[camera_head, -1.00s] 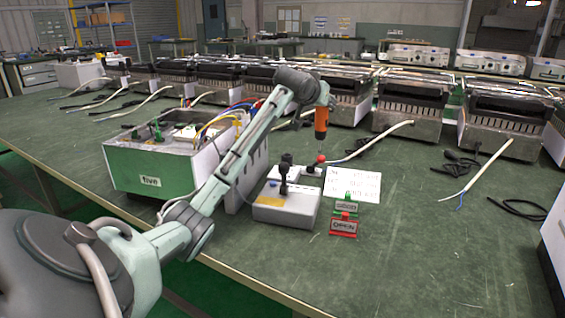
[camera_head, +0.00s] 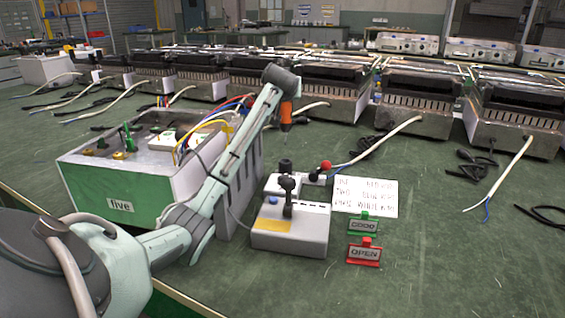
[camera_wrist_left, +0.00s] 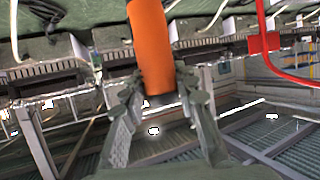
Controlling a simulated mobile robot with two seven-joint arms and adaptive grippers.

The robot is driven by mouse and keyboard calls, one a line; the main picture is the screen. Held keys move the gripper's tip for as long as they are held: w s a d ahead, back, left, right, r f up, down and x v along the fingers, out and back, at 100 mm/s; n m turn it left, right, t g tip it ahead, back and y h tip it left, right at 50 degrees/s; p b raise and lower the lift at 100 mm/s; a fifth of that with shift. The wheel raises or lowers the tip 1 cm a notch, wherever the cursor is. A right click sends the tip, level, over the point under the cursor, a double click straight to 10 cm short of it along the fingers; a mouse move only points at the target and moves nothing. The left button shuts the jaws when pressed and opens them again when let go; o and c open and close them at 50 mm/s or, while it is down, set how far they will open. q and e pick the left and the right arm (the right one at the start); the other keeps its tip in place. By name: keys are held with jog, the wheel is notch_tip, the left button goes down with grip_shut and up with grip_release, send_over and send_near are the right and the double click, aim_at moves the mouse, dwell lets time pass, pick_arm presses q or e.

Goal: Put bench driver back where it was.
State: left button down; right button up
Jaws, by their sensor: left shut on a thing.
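The bench driver (camera_head: 286,113) has an orange handle and hangs roughly upright above the bench; a short dark tip shows at its lower end. My left gripper (camera_wrist_left: 158,98) is shut on its orange handle (camera_wrist_left: 150,45), with one finger on each side in the left wrist view. My right gripper is not in view.
A red-knobbed lever (camera_head: 325,166) stands behind the control box. A written card (camera_head: 366,196), a green "GOOD" sign (camera_head: 362,224) and a red "OPEN" sign (camera_head: 364,252) are to its right. Heater units with loose cables line the back. The bench's front right is clear.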

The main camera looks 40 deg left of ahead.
aim_at(285, 128)
pick_arm(q)
notch_tip(285, 128, down, 5)
jog(key=shift+r, duration=0.15)
jog(key=shift+f+b, duration=0.4)
jog(key=shift+f, duration=2)
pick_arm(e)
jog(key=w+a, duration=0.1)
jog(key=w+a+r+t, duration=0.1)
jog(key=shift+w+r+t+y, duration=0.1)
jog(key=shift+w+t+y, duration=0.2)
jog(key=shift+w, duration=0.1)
pick_arm(q)
jog(key=shift+f, duration=0.25)
jog(key=c, duration=1.2)
grip_release()
jog(key=shift+f, duration=0.15)
jog(key=shift+o, duration=0.2)
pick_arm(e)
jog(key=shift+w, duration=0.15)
